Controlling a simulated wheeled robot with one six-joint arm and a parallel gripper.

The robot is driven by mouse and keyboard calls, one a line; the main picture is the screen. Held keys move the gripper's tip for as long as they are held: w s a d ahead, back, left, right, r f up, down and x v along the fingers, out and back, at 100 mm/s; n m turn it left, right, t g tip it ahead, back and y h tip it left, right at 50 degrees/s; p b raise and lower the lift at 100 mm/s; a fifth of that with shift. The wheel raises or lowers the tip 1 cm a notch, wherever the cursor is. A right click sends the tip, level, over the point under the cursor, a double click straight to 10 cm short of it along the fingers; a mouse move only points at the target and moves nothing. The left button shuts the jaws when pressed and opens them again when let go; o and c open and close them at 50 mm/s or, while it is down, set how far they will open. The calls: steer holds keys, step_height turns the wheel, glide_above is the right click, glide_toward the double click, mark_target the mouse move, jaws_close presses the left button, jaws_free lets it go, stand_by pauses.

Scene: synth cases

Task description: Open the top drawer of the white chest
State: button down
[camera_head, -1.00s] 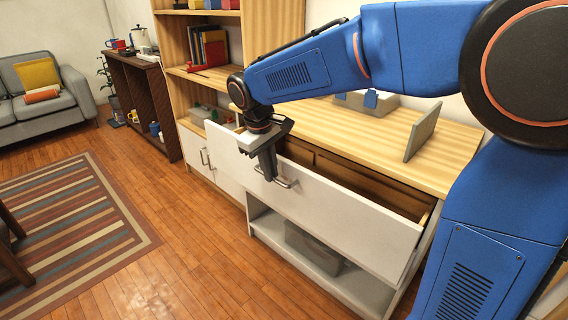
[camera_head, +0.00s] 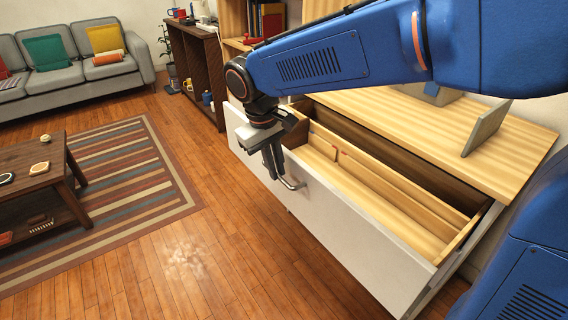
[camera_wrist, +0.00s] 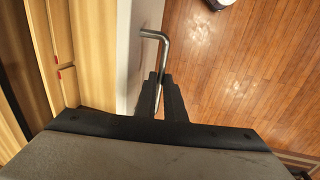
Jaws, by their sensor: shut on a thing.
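The white chest has a wooden top (camera_head: 400,120), and its top drawer (camera_head: 330,225) is pulled well out. The drawer's wooden inside shows, with a divider and small red marks; its floor looks mostly bare. My gripper (camera_head: 279,172) is at the drawer's white front, shut on the metal bar handle (camera_head: 291,184). In the wrist view the handle (camera_wrist: 155,36) runs down between the fingers of my gripper (camera_wrist: 160,85). The fingers partly hide the handle.
A grey upright panel (camera_head: 486,128) stands on the chest top. A dark shelf (camera_head: 197,70) is behind at the left. A low dark table (camera_head: 45,200) stands on the striped rug (camera_head: 130,170). The wooden floor (camera_head: 215,235) before the drawer is clear.

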steer(key=shift+s+a, duration=0.1)
steer(key=shift+a, duration=0.1)
steer(key=c, duration=2.1)
jaws_free()
steer(key=r, duration=0.5)
steer(key=s+a+r, duration=0.1)
steer(key=r, duration=0.5)
steer(key=s+a+r, duration=0.1)
steer(key=r, duration=0.5)
steer(key=shift+a, duration=0.25)
